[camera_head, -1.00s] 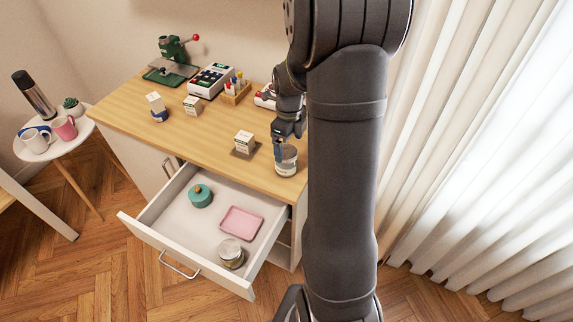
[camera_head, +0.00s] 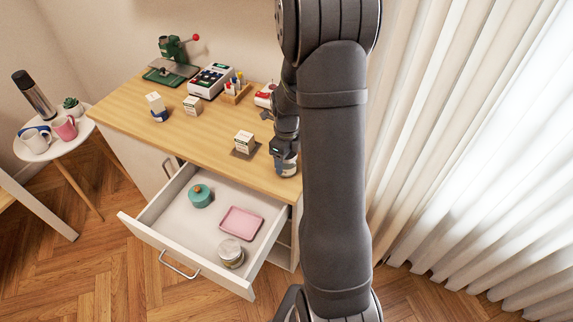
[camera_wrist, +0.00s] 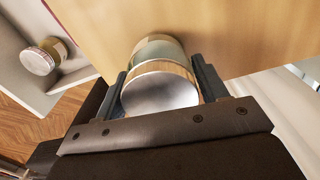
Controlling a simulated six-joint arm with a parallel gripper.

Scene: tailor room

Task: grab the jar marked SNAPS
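A glass jar (camera_head: 287,168) with a pale label stands on the right end of the wooden counter, partly hidden by my gripper. In the wrist view the jar (camera_wrist: 160,88) shows a shiny metal lid with a wood-coloured rim. My gripper (camera_wrist: 160,66) is around it, one finger on each side, with narrow gaps showing, so it looks open. No label can be read there. I cannot read SNAPS on either jar.
The open drawer (camera_head: 160,215) also holds a teal pot (camera_head: 200,195) and a pink tray (camera_head: 241,223). A small box (camera_head: 244,142) stands left of my gripper (camera_head: 284,155). A green press (camera_head: 172,62) and a keypad machine (camera_head: 211,80) stand farther back. Curtains hang at right.

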